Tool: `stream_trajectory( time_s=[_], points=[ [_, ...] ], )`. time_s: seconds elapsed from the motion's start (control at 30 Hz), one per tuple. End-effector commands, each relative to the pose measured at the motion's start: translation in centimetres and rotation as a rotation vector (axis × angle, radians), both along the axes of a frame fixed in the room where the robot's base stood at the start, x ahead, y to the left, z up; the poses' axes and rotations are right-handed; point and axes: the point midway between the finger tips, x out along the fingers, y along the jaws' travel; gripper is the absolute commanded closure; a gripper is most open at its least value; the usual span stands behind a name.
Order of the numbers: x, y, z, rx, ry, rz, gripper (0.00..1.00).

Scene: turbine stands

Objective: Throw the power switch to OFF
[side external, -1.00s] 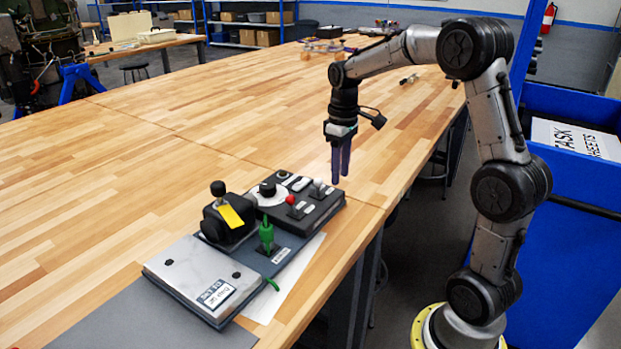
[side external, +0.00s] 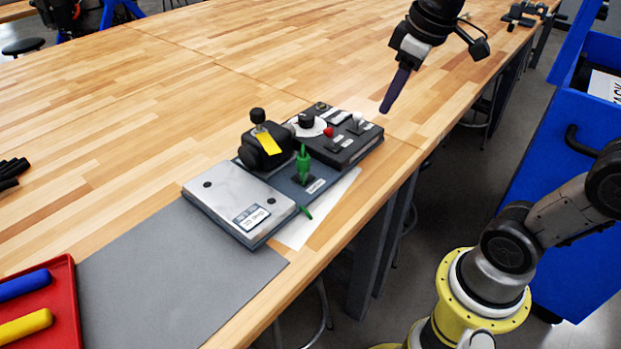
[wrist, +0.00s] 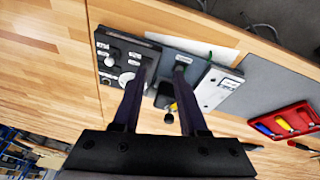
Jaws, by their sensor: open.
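The console lies on the wooden table. Its dark switch panel (side external: 345,150) carries a red-tipped toggle (side external: 329,132), a silver-tipped toggle (side external: 358,118) and a black knob on a white dial (side external: 308,126). The labels are too small to read, so I cannot tell which control is the power switch. A green-handled lever (side external: 303,160) stands upright beside the panel. A black lever (side external: 258,116) with a yellow tag rises from a black housing. My gripper (side external: 386,108) is open and empty, above and to the right of the panel. The wrist view shows its spread fingers (wrist: 160,78) over the console.
A grey box (side external: 222,188) with a white label adjoins the console. A white sheet (side external: 300,232) lies under its front edge. A grey mat (side external: 170,275) and a red tray (side external: 66,300) with coloured handles lie at left.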

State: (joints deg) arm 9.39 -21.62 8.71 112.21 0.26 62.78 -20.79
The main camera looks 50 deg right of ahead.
Motion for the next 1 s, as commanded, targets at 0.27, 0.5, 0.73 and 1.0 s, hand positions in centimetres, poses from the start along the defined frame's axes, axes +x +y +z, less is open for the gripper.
stream_trajectory(
  time_s=[0.27, 0.5, 0.73, 1.0],
  points=[
    [-9.4, 4.4, -2.7, 0.059, -0.176, -0.027, 0.58],
    [-11.2, 4.5, -6.0, 0.116, -0.181, -0.155, 0.58],
    [-11.0, 4.4, -5.8, 0.124, -0.187, -0.173, 0.58],
    [-10.7, 5.3, -4.2, 0.164, -0.177, -0.175, 1.00]
  ],
)
